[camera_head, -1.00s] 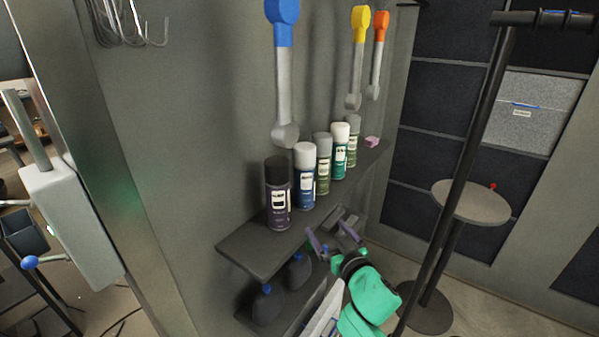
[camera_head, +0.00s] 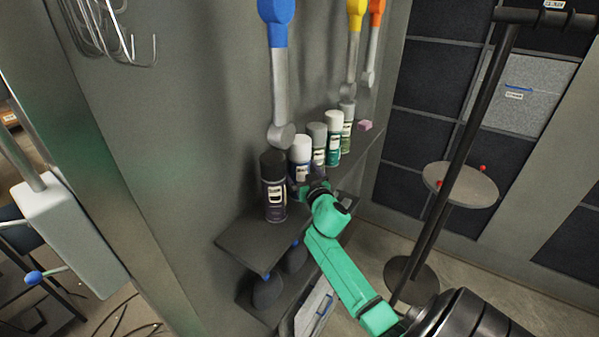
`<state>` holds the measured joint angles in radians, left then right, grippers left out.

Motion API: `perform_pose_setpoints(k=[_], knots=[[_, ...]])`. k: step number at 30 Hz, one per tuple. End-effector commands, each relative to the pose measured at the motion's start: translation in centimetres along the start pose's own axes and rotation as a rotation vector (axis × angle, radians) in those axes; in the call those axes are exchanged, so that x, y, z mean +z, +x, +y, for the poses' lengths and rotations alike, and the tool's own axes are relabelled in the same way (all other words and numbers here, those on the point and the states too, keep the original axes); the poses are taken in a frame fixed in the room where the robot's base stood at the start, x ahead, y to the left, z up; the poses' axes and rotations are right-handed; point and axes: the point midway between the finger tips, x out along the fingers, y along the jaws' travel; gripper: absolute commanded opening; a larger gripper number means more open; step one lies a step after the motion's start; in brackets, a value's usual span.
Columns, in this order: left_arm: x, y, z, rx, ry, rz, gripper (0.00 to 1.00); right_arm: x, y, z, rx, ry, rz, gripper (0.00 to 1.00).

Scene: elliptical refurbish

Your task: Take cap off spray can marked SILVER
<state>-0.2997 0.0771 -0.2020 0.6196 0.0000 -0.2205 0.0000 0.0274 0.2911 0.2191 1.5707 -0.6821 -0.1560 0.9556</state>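A row of spray cans stands upright on a dark wall shelf (camera_head: 250,243). The front can (camera_head: 275,200) has a black cap and dark purple body. Behind it stand a white-capped blue can (camera_head: 300,152), a grey-capped can (camera_head: 317,137), a white-capped green can (camera_head: 333,128) and another grey-capped can (camera_head: 347,112). All caps are on. The labels are too small to read, so I cannot tell which says SILVER. My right gripper (camera_head: 308,187) is at the blue can's lower body, partly hiding it; its fingers are unclear. My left gripper is out of view.
A small pink block (camera_head: 365,125) lies at the shelf's far end. Dark bottles (camera_head: 267,290) stand on a lower shelf.

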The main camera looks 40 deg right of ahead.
Motion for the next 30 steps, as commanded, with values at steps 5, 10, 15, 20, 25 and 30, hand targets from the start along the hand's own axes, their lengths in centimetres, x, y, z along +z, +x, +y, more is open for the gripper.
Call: perform_pose_setpoints(k=[5, 10, 15, 20, 25, 30], knots=[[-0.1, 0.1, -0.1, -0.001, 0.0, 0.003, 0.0, 0.1, 0.0, 0.0, -0.001, 0.0, 0.0, 0.89], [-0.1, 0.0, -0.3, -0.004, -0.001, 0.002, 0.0, 0.1, -0.1, 0.0, -0.001, 0.0, 0.0, 0.23], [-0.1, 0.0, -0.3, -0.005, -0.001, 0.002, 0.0, -0.1, -0.1, 0.0, -0.001, -0.001, 0.003, 0.0], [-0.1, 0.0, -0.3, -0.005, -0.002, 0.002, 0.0, -0.2, -0.1, 0.0, -0.001, -0.001, 0.002, 0.0], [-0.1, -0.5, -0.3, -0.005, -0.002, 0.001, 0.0, -2.1, -0.1, 0.0, -0.002, -0.005, 0.007, 0.0], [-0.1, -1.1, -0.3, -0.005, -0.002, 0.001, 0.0, -6.5, -0.1, -0.1, -0.006, -0.008, 0.01, 0.0]])
